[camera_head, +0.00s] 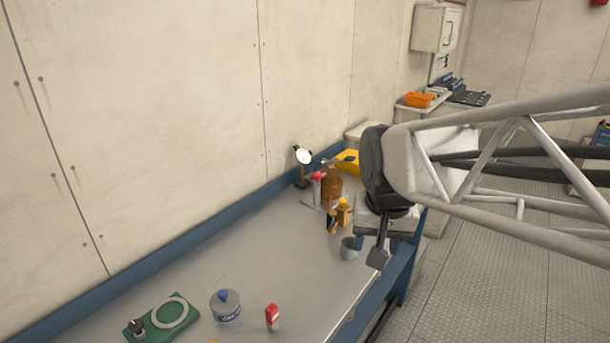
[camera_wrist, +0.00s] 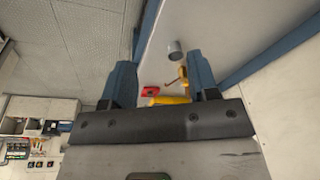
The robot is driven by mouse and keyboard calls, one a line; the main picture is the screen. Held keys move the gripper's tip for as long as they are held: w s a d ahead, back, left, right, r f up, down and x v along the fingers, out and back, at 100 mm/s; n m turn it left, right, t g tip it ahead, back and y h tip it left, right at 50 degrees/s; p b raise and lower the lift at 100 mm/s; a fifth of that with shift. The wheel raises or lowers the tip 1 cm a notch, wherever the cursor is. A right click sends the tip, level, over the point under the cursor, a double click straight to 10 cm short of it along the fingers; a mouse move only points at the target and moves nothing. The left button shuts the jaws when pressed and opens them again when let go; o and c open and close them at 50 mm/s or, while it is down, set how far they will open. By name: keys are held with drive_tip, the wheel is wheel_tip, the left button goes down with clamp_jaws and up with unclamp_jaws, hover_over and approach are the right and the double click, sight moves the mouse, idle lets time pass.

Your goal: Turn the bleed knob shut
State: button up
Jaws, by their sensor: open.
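My gripper (camera_head: 378,258) hangs over the right edge of the workbench, pointing down, beside a small grey cup. In the wrist view the two fingers of my gripper (camera_wrist: 161,80) are spread apart with nothing held between them. I cannot tell for certain which part is the bleed knob. One candidate is the small black knob (camera_head: 135,327) at the left end of a green plate (camera_head: 148,318) with a pale ring, at the near left of the bench. Another is a yellow-and-brass fitting (camera_head: 344,211) near my wrist.
The grey cup (camera_head: 349,248) stands near the bench edge. Behind it are a brown bottle (camera_head: 332,188), a red-capped bottle (camera_head: 316,188) and a dial gauge (camera_head: 302,157). The middle of the bench is clear.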

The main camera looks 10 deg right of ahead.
drive_tip(key=w+d+m, duration=0.1)
drive_tip(key=w+m, duration=0.2)
drive_tip(key=w, duration=0.9)
drive_tip(key=m+g, duration=0.2)
drive_tip(key=m, duration=0.8)
approach(343, 200)
drive_tip(key=shift+s+f, duration=0.2)
drive_tip(key=shift+s, duration=0.15)
drive_tip(key=shift+w+d+f, duration=0.15)
drive_tip(key=shift+w+f, duration=0.2)
drive_tip(key=shift+w, duration=0.1)
drive_tip(key=shift+f, duration=3.9)
drive_tip(key=shift+c, duration=0.4)
